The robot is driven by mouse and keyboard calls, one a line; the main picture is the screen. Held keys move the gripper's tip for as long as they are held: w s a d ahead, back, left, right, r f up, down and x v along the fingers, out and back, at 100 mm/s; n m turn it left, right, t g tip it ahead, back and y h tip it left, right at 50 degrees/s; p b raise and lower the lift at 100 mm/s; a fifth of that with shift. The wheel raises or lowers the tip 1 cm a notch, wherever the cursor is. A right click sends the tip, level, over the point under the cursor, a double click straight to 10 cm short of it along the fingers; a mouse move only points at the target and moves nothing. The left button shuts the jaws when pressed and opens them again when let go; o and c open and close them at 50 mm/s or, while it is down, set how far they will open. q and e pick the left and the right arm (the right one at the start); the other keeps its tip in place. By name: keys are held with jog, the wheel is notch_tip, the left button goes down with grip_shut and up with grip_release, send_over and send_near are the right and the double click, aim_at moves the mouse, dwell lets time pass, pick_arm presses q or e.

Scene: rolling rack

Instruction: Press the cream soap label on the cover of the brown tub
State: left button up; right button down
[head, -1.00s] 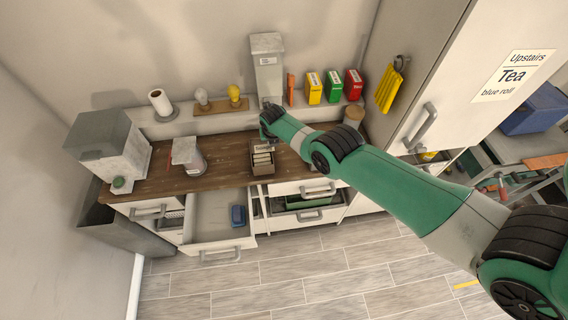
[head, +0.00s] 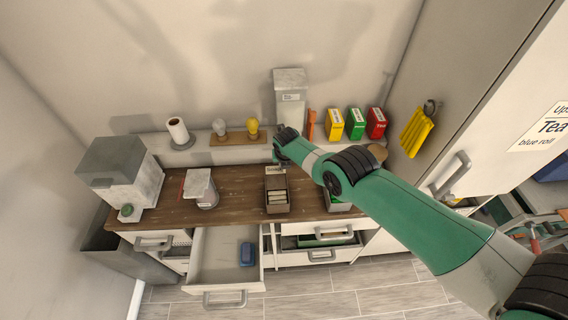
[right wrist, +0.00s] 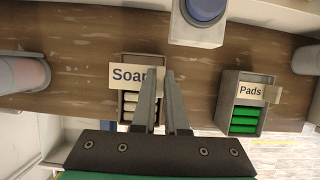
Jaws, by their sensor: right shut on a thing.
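The brown tub (head: 277,203) stands on the wooden worktop with cream bars inside. It also shows in the right wrist view (right wrist: 127,61). The cream label (right wrist: 128,76), printed "Soap", lies across the tub's upper part in that view and sticks out past its left side. My right gripper (right wrist: 162,74) is shut on the label's right end, and its fingers hide the last letter. In the head view the right gripper (head: 277,160) is over the back of the tub. I cannot tell whether the label touches the cover. My left gripper is not in view.
A grey tub labelled "Pads" (right wrist: 226,100) with green pads stands to the right. A grey dispenser (head: 292,90) stands behind, near yellow, green and red boxes. A drawer (head: 216,275) with a blue item (head: 247,254) is open below the worktop.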

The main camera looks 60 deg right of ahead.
pick_arm(q)
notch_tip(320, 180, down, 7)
jog(key=b, duration=0.6)
pick_arm(e)
jog(key=shift+f, duration=3.5)
jog(key=shift+f, duration=0.2)
jog(key=c, duration=0.9)
grip_release()
jog(key=shift+o, duration=0.2)
